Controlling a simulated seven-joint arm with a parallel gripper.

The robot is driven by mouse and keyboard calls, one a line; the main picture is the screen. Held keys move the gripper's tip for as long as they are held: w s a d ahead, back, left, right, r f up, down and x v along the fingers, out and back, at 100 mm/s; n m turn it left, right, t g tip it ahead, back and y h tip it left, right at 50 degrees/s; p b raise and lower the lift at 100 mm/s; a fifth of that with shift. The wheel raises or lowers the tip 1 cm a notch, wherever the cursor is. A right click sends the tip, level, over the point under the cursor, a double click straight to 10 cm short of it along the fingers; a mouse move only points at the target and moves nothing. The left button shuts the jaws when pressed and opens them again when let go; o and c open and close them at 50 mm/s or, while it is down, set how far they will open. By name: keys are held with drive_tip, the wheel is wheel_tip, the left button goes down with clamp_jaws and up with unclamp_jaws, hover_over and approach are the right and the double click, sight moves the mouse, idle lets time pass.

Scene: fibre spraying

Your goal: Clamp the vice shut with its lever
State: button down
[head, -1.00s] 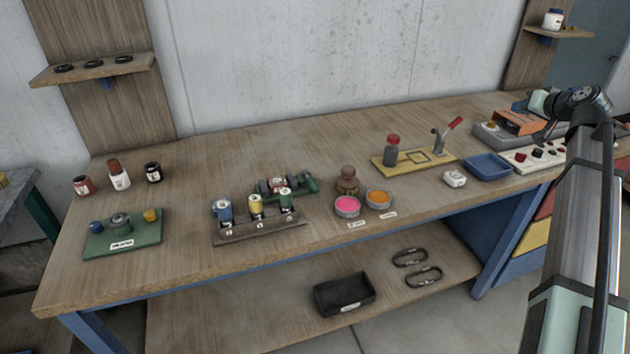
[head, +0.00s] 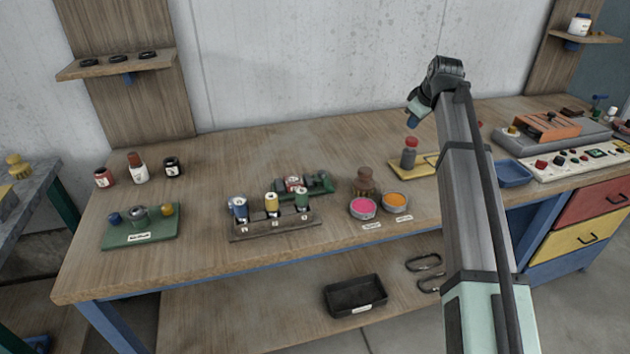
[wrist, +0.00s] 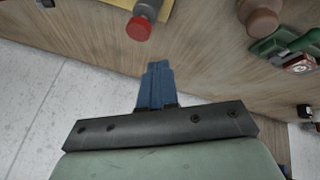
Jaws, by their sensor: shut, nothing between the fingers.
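The yellow board (head: 401,169) sits on the bench's right half, carrying a grey cylinder with a red cap (head: 409,154). My arm hides the board's right part, where the upright metal piece and its red-handled lever stood earlier; only a small red bit (head: 480,124) shows beside the arm. I cannot tell whether this is the vice. A green block (head: 318,183) behind the bobbin rack also looks vice-like. My gripper (head: 412,121) is above the board's back side, apart from it. In the wrist view its blue fingers (wrist: 156,72) are shut and empty, near the red cap (wrist: 138,28).
A blue tray (head: 515,174) and white control panel (head: 575,163) lie right. The bobbin rack (head: 275,226) is farther left. The bench's back middle is clear.

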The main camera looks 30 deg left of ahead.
drive_tip(key=s+a+f+n+g+h, duration=0.1)
drive_tip(key=s+a+f+n+h, duration=0.15)
drive_tip(key=s+a, duration=0.45)
drive_tip(key=s+a+f+n+h, duration=0.25)
drive_tip(key=s+a+n, duration=0.2)
drive_tip(key=a, duration=0.45)
drive_tip(key=n+t+h, duration=0.2)
drive_tip(key=n+h, duration=0.2)
drive_tip(key=n, duration=0.2)
approach(326, 182)
drive_tip(key=s+a+r, duration=0.2)
drive_tip(key=s+a, duration=0.3)
drive_tip(key=shift+a, duration=0.2)
drive_tip(key=shift+w, duration=0.1)
drive_tip(key=x, duration=0.9)
drive_tip(key=shift+d+f, duration=0.25)
drive_tip(key=shift+d, duration=0.05)
drive_tip(key=shift+w+d+f, duration=0.3)
drive_tip(key=shift+w+d, duration=0.45)
drive_tip(key=shift+w+d+f, duration=0.2)
drive_tip(key=shift+w+d, duration=0.45)
drive_tip(key=shift+w, duration=0.05)
drive_tip(key=shift+d, duration=0.15)
